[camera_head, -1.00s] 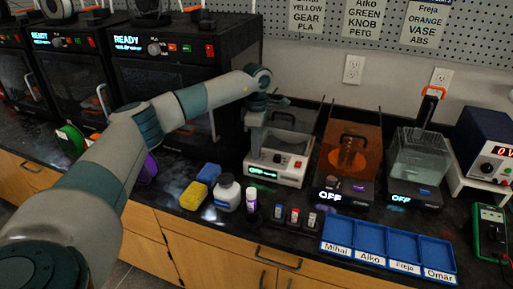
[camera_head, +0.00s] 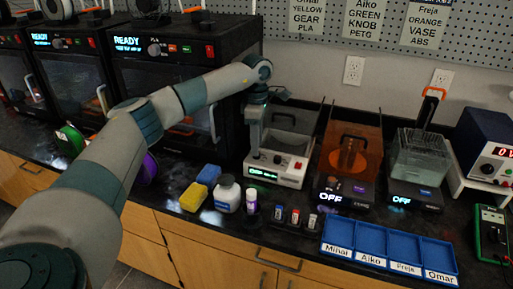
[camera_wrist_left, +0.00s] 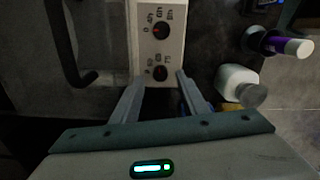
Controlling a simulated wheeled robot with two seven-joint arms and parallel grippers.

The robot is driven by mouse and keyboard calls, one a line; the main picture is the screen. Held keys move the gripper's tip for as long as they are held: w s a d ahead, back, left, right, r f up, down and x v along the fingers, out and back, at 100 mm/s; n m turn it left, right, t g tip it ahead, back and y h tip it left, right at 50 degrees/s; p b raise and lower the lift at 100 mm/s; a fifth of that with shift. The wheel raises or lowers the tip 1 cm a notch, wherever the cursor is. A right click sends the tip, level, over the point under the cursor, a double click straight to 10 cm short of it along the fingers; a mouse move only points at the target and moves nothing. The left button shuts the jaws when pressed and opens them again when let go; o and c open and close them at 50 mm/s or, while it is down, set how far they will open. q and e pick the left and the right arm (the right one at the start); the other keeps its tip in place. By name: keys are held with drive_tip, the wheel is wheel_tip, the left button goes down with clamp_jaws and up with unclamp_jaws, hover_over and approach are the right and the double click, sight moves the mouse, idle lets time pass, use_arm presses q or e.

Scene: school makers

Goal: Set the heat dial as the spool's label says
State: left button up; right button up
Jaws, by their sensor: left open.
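A white box-shaped machine (camera_head: 274,170) with a clear lid, a small green display and knobs stands on the bench in the head view. My right gripper is out of view.
A white bottle (camera_head: 227,194), a purple-banded tube (camera_head: 251,201) and yellow and blue sponges (camera_head: 194,197) stand left of and in front of the machine. A blue labelled tray (camera_head: 387,245) lies at the front.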

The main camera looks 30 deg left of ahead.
use_arm(q)
wheel_tip(320, 180, up, 15)
drive_tip(key=b, duration=0.1)
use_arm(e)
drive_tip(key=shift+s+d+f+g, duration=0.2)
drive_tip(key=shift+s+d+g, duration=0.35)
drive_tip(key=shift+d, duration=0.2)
use_arm(q)
drive_tip(key=shift+f, duration=0.15)
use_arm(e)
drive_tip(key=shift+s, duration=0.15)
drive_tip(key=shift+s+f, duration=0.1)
